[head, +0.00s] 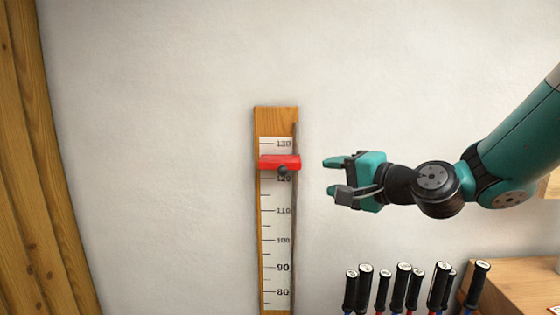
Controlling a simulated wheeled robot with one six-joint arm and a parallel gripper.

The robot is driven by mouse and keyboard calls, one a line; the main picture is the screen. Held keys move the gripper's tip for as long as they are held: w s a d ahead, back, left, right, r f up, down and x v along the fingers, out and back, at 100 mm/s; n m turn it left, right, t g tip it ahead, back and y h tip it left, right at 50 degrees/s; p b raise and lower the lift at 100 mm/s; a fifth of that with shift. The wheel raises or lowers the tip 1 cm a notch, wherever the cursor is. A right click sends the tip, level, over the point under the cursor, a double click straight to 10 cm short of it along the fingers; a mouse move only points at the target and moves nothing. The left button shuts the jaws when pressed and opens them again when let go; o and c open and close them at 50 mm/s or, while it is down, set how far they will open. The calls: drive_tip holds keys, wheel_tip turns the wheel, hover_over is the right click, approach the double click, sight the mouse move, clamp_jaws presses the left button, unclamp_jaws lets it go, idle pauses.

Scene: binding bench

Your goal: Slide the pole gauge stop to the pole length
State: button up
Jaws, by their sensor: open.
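The pole gauge (265,223) is an upright wooden board with a white printed scale, fixed against the wall. Its marks run from 130 near the top down to 80 at the lower edge of the head view. The red stop (281,161) sits across the scale between 120 and 130, with a small dark knob below its middle. My gripper (333,176) is open and empty, to the right of the stop. Its fingers point left toward the gauge and are apart from the stop by a short gap. The gauge's lower end is out of view.
Several poles with black grips (403,285) stand upright at the lower right. A wooden bench or box (515,285) is at the right edge below my arm. Wooden planks (40,160) line the left edge. The wall (160,150) left of the gauge is bare.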

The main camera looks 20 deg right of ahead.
sight(286, 171)
drive_tip(key=p+x, duration=0.6)
drive_tip(key=x, duration=1)
drive_tip(key=shift+r+p, duration=0.1)
drive_tip(key=shift+p, duration=0.25)
drive_tip(key=shift+w+a+f, duration=0.1)
drive_tip(key=shift+w+f, duration=0.1)
drive_tip(key=shift+w, duration=0.2)
